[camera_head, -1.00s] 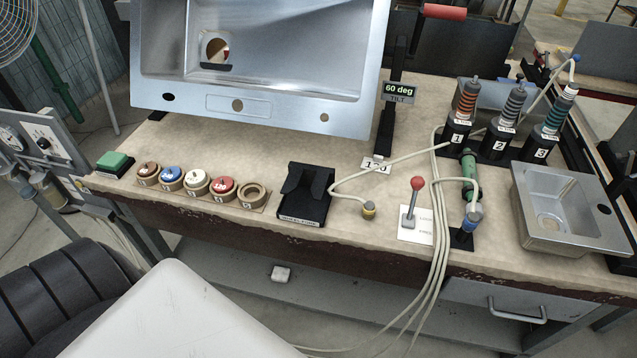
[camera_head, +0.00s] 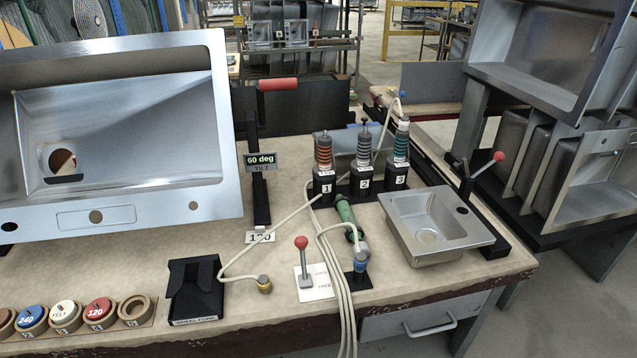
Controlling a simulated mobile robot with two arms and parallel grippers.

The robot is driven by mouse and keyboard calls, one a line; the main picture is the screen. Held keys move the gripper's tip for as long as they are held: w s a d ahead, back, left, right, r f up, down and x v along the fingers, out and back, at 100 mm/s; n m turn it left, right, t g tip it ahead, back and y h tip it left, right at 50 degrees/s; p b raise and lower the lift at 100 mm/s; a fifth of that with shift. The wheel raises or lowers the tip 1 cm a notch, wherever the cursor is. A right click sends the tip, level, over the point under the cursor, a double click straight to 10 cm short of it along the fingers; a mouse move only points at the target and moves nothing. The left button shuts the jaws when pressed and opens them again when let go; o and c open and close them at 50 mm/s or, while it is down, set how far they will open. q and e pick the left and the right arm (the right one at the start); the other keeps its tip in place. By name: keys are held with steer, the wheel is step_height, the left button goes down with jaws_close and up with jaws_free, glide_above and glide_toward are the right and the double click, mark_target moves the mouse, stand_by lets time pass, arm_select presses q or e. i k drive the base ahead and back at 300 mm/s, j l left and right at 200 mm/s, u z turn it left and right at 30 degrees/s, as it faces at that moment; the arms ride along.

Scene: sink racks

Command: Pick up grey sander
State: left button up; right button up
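Three upright tools stand in black numbered holders at the back of the workbench. The grey-banded tool in holder 2 (camera_head: 364,150), in the middle, matches the grey sander best. An orange-banded tool (camera_head: 323,152) stands to its left in holder 1. A teal-banded tool (camera_head: 401,145) stands to its right in holder 3. The lower part of each tool is hidden in its holder. Neither of my grippers shows in the head view.
A small steel sink (camera_head: 436,226) sits right of the holders. A green tool (camera_head: 347,215) lies in front of them, beside pale hoses (camera_head: 336,287). A red-knobbed lever (camera_head: 303,264) and black cradle (camera_head: 194,290) stand nearer. A large tilted sink (camera_head: 120,130) fills the left.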

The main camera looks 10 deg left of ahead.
mark_target(361, 166)
steer(key=i+l+u, duration=0.3)
steer(key=l, duration=0.35)
steer(key=i+l+u, duration=0.1)
steer(key=i+l, duration=0.2)
steer(key=l, duration=0.1)
